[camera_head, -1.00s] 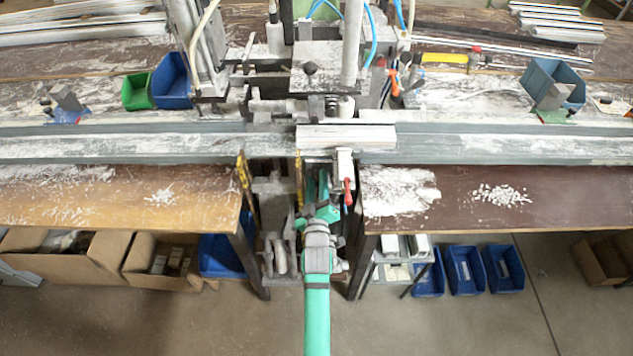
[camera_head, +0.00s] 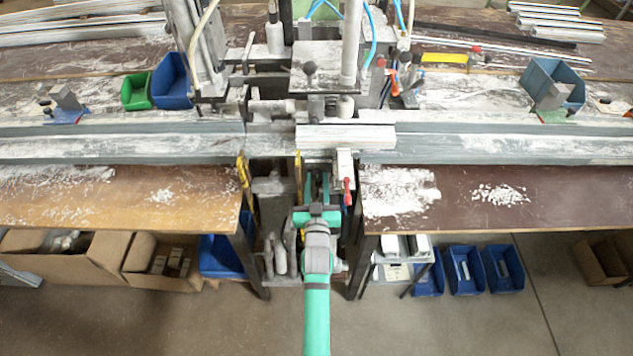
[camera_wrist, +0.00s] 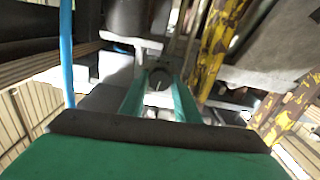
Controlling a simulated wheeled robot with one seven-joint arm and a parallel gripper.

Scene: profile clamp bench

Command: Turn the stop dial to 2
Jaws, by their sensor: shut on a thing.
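The stop dial (camera_wrist: 158,79) is a small dark round knob with a short light mark on its face, in the middle of the wrist view. My gripper (camera_wrist: 159,84) has its two green fingers on either side of the dial, shut on it. In the head view my gripper (camera_head: 317,180) reaches into the gap between the two table halves, just below the grey rail; the dial cannot be made out there. The numbers around the dial are too small to read.
A clamp block with a red-tipped lever (camera_head: 347,188) stands just right of my gripper. Yellow worn bars (camera_wrist: 213,50) and a blue hose (camera_wrist: 67,50) flank it closely. The brown table halves (camera_head: 115,200) and (camera_head: 540,210) border the gap.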

